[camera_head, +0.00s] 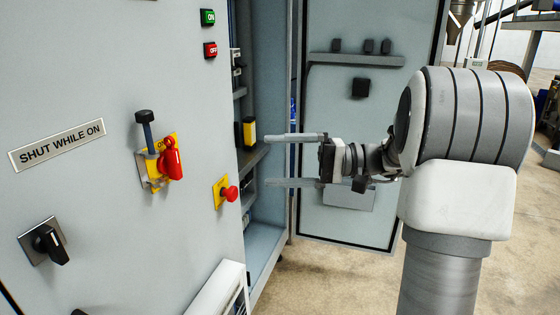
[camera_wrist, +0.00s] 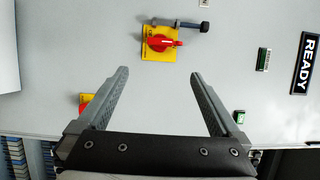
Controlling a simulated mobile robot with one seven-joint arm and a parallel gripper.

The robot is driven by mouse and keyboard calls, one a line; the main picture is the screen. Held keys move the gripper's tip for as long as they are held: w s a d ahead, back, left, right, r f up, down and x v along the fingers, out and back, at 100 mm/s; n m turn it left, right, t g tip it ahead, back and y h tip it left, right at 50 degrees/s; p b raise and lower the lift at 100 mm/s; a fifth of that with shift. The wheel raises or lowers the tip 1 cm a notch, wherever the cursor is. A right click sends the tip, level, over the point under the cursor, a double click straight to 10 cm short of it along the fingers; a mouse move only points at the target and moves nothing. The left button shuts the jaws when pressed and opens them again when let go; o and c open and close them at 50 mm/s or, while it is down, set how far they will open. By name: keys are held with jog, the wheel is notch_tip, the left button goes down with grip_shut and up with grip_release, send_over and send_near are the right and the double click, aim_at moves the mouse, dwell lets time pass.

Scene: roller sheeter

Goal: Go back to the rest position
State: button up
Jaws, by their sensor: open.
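My gripper (camera_head: 296,160) is open and empty, its two fingers apart in front of the open cabinet. In the wrist view my gripper (camera_wrist: 160,82) shows both fingers spread with nothing between them. The grey cabinet front (camera_head: 90,80) stands at the left in the head view. It carries a red rotary handle (camera_head: 171,158) on a yellow plate, with a grey bar and black knob (camera_head: 145,117) beside it. The red handle also shows in the wrist view (camera_wrist: 163,43), beyond the fingertips and apart from them.
A red push button on a yellow plate (camera_head: 228,193), a black rotary switch (camera_head: 51,243) and green and red buttons (camera_head: 208,17) sit on the front. The cabinet door (camera_head: 345,110) stands open behind my gripper. Bare floor (camera_head: 350,280) lies below.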

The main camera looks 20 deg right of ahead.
dwell(0.4)
jog(key=s+a+f+n+g+h+p, duration=0.15)
jog(key=s+a+f+g+h, duration=0.3)
jog(key=s+a+h, duration=0.45)
jog(key=s+d+f+n+t+h+b, duration=0.1)
jog(key=s+d+f+t+h, duration=0.1)
jog(key=s+d+t+h, duration=0.3)
jog(key=s+f+n+t+h+b, duration=0.1)
jog(key=s+f+h, duration=0.2)
jog(key=s, duration=0.4)
notch_tip(320, 180, up, 16)
jog(key=p, duration=1.6)
jog(key=shift+r+p, duration=0.15)
jog(key=shift+p, duration=0.15)
